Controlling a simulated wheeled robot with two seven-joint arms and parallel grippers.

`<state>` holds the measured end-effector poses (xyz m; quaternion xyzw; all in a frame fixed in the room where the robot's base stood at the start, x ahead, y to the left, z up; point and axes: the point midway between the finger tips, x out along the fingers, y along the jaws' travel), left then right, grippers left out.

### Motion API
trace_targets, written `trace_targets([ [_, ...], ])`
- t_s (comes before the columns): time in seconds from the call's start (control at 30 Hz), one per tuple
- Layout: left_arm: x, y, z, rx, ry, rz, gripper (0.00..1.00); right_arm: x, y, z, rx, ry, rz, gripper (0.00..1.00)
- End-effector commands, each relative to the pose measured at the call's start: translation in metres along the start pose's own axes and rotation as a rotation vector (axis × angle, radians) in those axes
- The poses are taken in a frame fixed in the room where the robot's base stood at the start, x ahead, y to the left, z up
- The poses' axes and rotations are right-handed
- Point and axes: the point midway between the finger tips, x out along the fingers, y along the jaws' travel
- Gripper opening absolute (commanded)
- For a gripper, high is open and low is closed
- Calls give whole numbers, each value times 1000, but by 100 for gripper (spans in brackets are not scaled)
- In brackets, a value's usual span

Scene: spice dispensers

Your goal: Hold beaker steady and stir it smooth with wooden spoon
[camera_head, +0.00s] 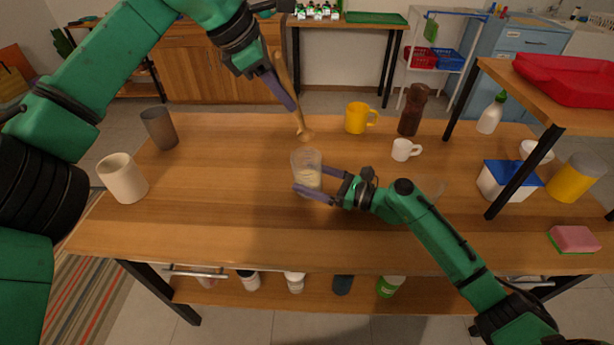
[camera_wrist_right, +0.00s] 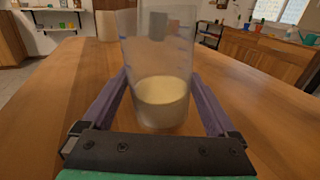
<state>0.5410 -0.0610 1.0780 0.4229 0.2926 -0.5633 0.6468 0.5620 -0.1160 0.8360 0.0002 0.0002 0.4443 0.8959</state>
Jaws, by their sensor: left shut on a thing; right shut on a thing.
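The clear beaker (camera_head: 307,160) stands upright on the wooden table and holds a pale, cream-coloured content. My right gripper (camera_head: 318,180) is shut on the beaker, one finger on each side. In the right wrist view the beaker (camera_wrist_right: 160,60) is between the purple fingers of that gripper (camera_wrist_right: 160,105), with the pale content low inside it. My left gripper (camera_head: 282,90) is above the table, shut on the wooden spoon (camera_head: 298,105). The spoon points down, its bowl end (camera_head: 305,134) above and behind the beaker's rim in the head view, apparently outside it.
A yellow mug (camera_head: 357,118), a white cup (camera_head: 404,150) and a brown bottle (camera_head: 412,110) stand behind and right of the beaker. A grey cup (camera_head: 159,129) and a cream cup (camera_head: 123,178) stand at the left. A raised shelf (camera_head: 540,90) stands at the right. The front middle of the table is clear.

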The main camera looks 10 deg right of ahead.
Motion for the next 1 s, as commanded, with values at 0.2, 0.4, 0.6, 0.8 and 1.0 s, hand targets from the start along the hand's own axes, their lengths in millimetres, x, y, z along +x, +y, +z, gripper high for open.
trace_targets([
  [0.2,0,0,0,-1,0,0,0,0,0,1,0,-1,0,48],
  [0.4,0,0,0,-1,0,0,0,0,0,1,0,-1,0,100],
  [0.6,0,0,0,-1,0,0,0,-8,0,-1,0,1,-1,100],
  [0.8,0,0,0,-1,0,0,0,-46,0,-2,3,2,-2,100],
  [1.0,0,0,0,-1,0,0,0,-76,0,0,1,0,-1,100],
])
